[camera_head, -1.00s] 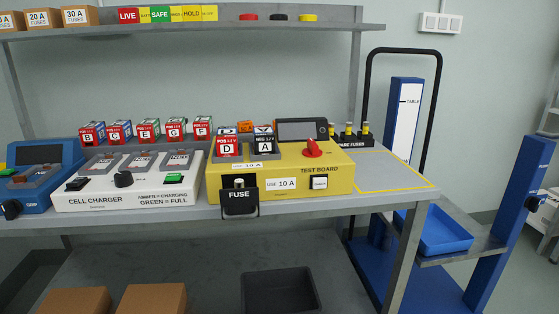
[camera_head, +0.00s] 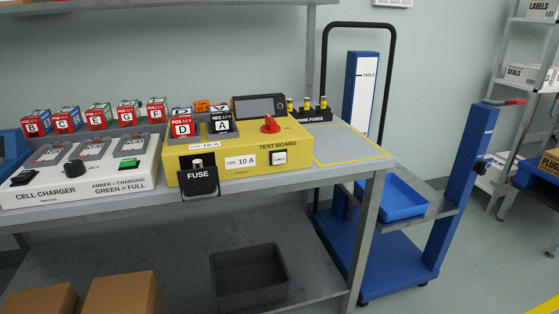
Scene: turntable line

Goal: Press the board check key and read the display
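The yellow test board (camera_head: 240,160) stands on the grey bench. A red rotary knob (camera_head: 270,124) is on top. Cells D (camera_head: 181,127) and A (camera_head: 221,124) sit in the board. The black fuse drawer (camera_head: 199,181) hangs at the front left. Neither of my grippers is in view.
The white cell charger (camera_head: 80,172) stands left of the board, with several lettered cells behind it. Spare fuses (camera_head: 307,107) stand at the back right. A yellow-outlined area (camera_head: 348,146) on the bench is bare. A blue cart with a blue tray (camera_head: 397,200) stands at the right.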

